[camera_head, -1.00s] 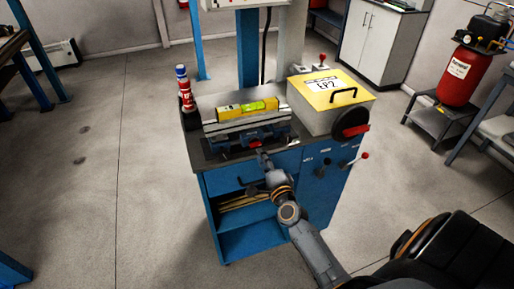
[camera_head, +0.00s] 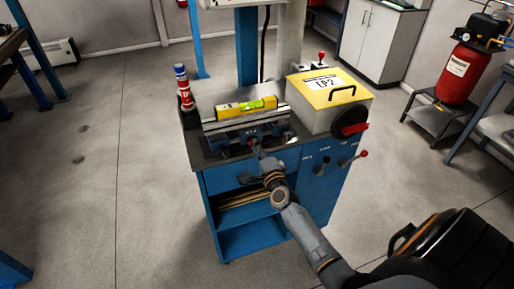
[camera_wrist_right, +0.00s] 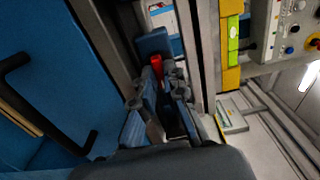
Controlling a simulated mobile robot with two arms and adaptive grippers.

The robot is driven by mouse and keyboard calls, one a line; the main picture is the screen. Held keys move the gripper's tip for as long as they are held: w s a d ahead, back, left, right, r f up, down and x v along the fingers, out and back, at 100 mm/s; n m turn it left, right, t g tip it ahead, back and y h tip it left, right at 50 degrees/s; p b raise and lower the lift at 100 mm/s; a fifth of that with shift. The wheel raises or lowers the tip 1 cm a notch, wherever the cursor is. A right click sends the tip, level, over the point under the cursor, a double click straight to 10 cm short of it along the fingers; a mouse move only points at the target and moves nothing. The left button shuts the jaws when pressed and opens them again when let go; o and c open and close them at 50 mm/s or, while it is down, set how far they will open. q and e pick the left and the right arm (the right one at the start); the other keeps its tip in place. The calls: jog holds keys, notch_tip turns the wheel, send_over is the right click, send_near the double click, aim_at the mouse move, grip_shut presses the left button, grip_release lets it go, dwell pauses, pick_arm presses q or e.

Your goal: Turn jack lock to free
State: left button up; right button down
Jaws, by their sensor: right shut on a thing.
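A small red lever, which I take to be the jack lock (camera_wrist_right: 157,66), shows between the finger tips in the right wrist view. My right gripper (camera_wrist_right: 160,92) is closed around it at the front of the machine, below the grey bed (camera_head: 222,126). In the head view my right gripper (camera_head: 257,148) reaches the bench top's front edge from below right and hides most of the lever. The lock's markings are not readable. My left gripper is not in view.
A yellow spirit level (camera_head: 245,107) lies on the bed. A yellow-topped box (camera_head: 310,118) stands to the right, with a red-handled black wheel (camera_head: 350,122). Red and blue bottles (camera_head: 184,88) stand at the left. Open floor (camera_head: 140,180) surrounds the blue cabinet (camera_head: 245,243).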

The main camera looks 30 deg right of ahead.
jog(key=shift+n, duration=0.3)
jog(key=shift+n+p, duration=2.45)
jog(key=shift+n, duration=6.15)
jog(key=c, duration=1.7)
grip_release()
